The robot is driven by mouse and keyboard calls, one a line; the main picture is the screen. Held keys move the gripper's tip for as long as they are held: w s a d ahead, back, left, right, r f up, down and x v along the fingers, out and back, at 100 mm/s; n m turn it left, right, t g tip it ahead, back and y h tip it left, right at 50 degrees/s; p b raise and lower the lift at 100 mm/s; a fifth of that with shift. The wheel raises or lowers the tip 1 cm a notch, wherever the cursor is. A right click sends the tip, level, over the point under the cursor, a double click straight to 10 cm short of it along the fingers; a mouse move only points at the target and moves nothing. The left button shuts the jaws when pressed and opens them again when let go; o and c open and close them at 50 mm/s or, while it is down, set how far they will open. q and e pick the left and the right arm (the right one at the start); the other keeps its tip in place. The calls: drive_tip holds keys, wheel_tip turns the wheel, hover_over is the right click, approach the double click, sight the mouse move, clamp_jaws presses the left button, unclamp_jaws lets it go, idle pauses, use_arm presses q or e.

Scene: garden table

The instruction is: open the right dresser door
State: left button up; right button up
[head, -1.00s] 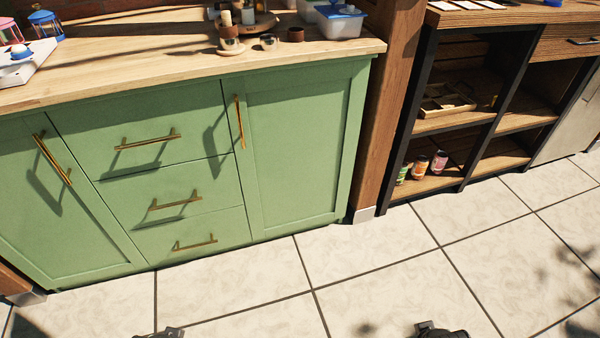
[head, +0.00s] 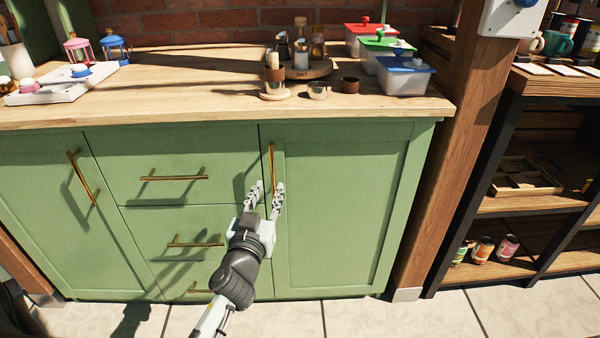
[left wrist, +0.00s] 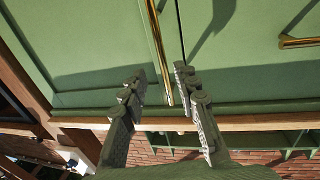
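The green dresser's right door (head: 345,215) is closed, flush with the front. Its upright brass handle (head: 272,167) sits near the door's left edge, and it also shows in the left wrist view (left wrist: 160,50). My left gripper (head: 265,190) is open at the lower part of this handle. In the left wrist view the gripper's two fingers (left wrist: 158,85) stand apart, with the handle's end between their tips in the picture. I cannot tell whether either finger touches it. My right gripper is not in view.
Three drawers with brass handles (head: 173,178) and a left door (head: 50,210) are beside the right door. The wooden top (head: 180,95) holds lanterns, jars and lidded boxes. A wooden post (head: 455,140) stands right of the dresser. Tiled floor (head: 360,318) lies in front.

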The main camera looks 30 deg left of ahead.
sight(273, 176)
use_arm(q)
drive_tip(key=x, duration=0.3)
drive_tip(key=p+x, duration=0.1)
drive_tip(key=x, duration=0.2)
drive_tip(key=shift+w+a, duration=0.25)
drive_tip(key=shift+a, duration=0.05)
drive_tip(key=shift+w, duration=0.2)
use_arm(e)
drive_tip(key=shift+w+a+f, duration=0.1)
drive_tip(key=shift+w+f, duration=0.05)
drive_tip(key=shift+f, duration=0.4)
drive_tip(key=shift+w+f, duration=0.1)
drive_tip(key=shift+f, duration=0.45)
use_arm(q)
clamp_jaws()
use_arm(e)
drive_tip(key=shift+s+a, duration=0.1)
